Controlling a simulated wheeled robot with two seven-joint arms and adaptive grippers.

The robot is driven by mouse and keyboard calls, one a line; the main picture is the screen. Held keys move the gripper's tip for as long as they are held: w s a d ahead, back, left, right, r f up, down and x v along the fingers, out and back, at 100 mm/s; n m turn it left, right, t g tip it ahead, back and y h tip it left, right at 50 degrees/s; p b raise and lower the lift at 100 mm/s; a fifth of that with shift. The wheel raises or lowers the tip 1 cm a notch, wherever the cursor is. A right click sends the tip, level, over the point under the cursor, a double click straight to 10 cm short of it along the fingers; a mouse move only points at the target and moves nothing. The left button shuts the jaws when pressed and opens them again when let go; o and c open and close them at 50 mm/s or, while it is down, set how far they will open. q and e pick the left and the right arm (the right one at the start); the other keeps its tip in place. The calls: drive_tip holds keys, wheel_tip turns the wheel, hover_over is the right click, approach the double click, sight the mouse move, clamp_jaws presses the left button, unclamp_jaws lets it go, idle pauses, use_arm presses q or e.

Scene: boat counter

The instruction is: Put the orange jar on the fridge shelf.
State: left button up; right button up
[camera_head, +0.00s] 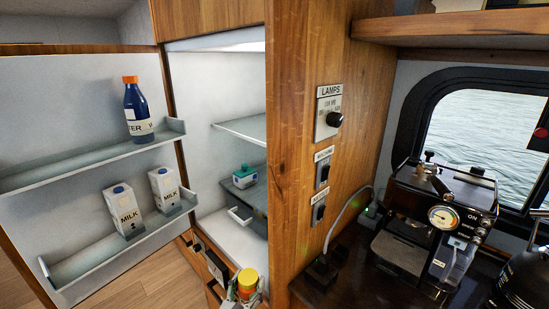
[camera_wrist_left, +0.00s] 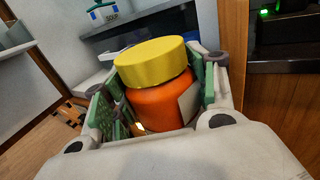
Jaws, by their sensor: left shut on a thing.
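The orange jar (camera_wrist_left: 165,100) has a yellow lid and sits upright between the fingers of my left gripper (camera_wrist_left: 160,105), which is shut on it in the left wrist view. In the head view the jar (camera_head: 247,281) and my left gripper (camera_head: 243,290) show at the bottom, low in front of the open fridge. The fridge has an upper shelf (camera_head: 243,130), which looks empty where it shows. Below it, a green and white carton (camera_head: 245,176) stands on a grey drawer unit (camera_head: 252,199). The wooden panel hides the fridge's right part. My right gripper is not in view.
The open fridge door (camera_head: 60,105) at the left has two racks with a blue bottle (camera_head: 138,112) and two milk cartons (camera_head: 124,210). A wooden panel (camera_head: 310,130) with switches borders the fridge at the right. Beyond it, a coffee machine (camera_head: 435,220) stands on the dark counter.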

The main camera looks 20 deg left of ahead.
use_arm(q)
drive_tip(key=shift+a, duration=0.15)
drive_tip(key=shift+w+a, duration=0.1)
drive_tip(key=shift+w, duration=0.05)
